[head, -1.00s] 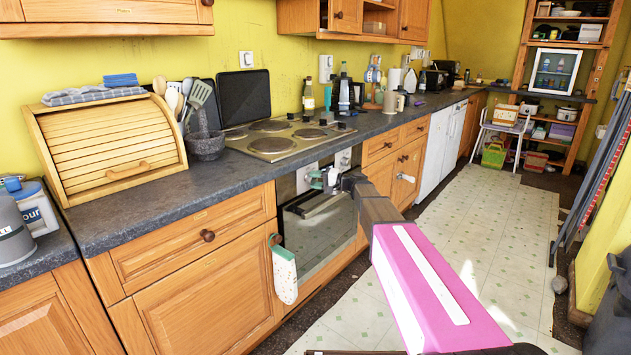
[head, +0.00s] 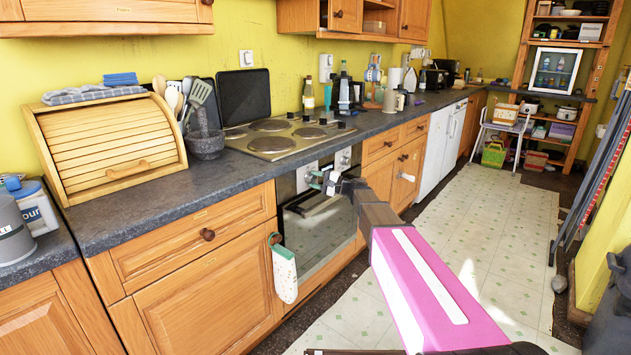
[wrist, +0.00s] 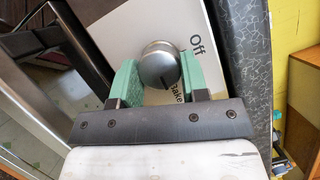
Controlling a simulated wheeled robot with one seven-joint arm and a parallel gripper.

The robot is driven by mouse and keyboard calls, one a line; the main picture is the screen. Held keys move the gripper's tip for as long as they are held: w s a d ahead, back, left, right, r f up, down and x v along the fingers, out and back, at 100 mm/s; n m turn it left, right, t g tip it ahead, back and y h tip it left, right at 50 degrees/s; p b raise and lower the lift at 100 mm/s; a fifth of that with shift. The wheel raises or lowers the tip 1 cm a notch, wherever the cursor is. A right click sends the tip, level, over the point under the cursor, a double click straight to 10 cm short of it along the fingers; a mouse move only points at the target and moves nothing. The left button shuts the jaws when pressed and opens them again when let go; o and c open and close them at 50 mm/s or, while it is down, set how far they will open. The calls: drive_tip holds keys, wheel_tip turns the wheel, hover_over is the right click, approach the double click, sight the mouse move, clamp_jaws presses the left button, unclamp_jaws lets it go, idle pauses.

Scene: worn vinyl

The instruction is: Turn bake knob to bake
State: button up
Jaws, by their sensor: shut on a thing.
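The bake knob (wrist: 160,66) is a round silver dial on a pale panel (wrist: 130,20) in the wrist view. The panel reads "Off" above right of the knob and "Bake" below it, partly covered by my gripper. A dark line on the knob's face points down toward the "Bake" lettering. My gripper (wrist: 157,68) has its green fingers on both sides of the knob and is shut on it. In the head view my gripper (head: 322,181) is at the oven's (head: 315,230) control strip. The knob cannot be clearly made out there.
A dark worktop (head: 150,205) runs above the oven, with a hob (head: 270,140) on it. An oven mitt (head: 284,272) hangs on the cupboard to the left of the oven. The pale vinyl floor (head: 480,240) to the right is clear.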

drive_tip(key=o, duration=0.9)
drive_tip(key=shift+o, duration=0.2)
drive_tip(key=shift+d, duration=0.1)
drive_tip(key=v, duration=1)
drive_tip(key=shift+d, duration=0.25)
drive_tip(key=shift+s+f, duration=0.1)
drive_tip(key=shift+s, duration=0.05)
